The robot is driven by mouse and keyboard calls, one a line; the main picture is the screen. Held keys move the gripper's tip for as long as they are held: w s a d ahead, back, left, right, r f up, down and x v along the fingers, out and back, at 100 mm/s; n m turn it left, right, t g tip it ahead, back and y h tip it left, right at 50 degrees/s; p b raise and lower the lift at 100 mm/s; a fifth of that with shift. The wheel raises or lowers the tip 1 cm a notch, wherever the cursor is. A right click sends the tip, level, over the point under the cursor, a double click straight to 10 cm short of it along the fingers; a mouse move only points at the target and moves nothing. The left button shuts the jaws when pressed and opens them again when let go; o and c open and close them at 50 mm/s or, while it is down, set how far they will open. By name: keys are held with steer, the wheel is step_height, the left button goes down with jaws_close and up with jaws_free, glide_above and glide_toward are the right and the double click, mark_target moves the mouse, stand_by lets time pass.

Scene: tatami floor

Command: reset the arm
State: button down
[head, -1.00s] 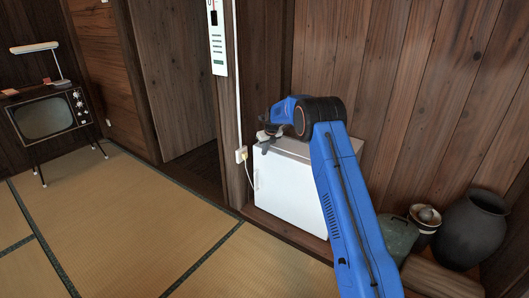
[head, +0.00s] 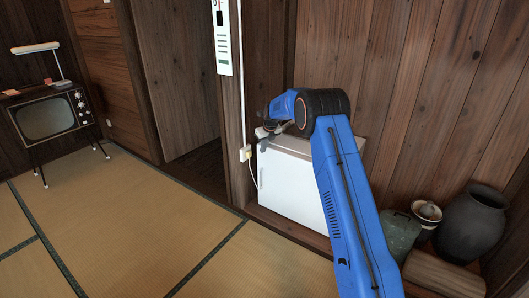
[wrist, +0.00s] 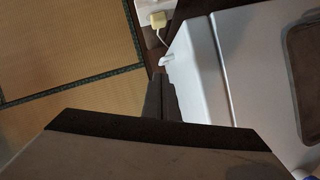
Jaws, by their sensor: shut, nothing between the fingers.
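My gripper (head: 262,136) is at the end of my blue arm, in front of the upper left corner of a small white fridge in the head view. It is shut and empty. In the wrist view the dark fingers of my gripper (wrist: 158,97) point up the picture, beside the white fridge (wrist: 195,70). I cannot tell whether they touch it. In the head view my arm hides part of the fridge (head: 288,190).
A plug and outlet (head: 245,153) with a white cord sit left of the fridge. A green container (head: 401,232), a lidded pot (head: 427,214) and a dark jar (head: 470,222) stand at the right. An old television (head: 50,117) stands far left. The tatami (head: 130,210) is clear.

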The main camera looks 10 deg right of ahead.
steer(key=s+r+n, duration=0.8)
steer(key=s+r, duration=1.1)
steer(key=r, duration=0.3)
steer(key=s+d+r+n, duration=0.1)
steer(key=s+r+n, duration=0.25)
steer(key=s, duration=0.65)
steer(key=s+r+n, duration=0.3)
steer(key=s+n, duration=0.2)
steer(key=s, duration=0.4)
steer(key=s+d+f+n, duration=0.1)
steer(key=s+n, duration=0.4)
steer(key=s, duration=0.7)
steer(key=s+d+f+n+h, duration=0.1)
steer(key=s+f+n, duration=0.3)
steer(key=s, duration=0.9)
steer(key=s+f+n, duration=0.3)
steer(key=s+n, duration=0.3)
steer(key=s, duration=0.7)
steer(key=shift+d+t+h, duration=0.3)
steer(key=shift+d, duration=0.1)
steer(key=shift+s+f+n, duration=0.1)
steer(key=shift+n, duration=0.15)
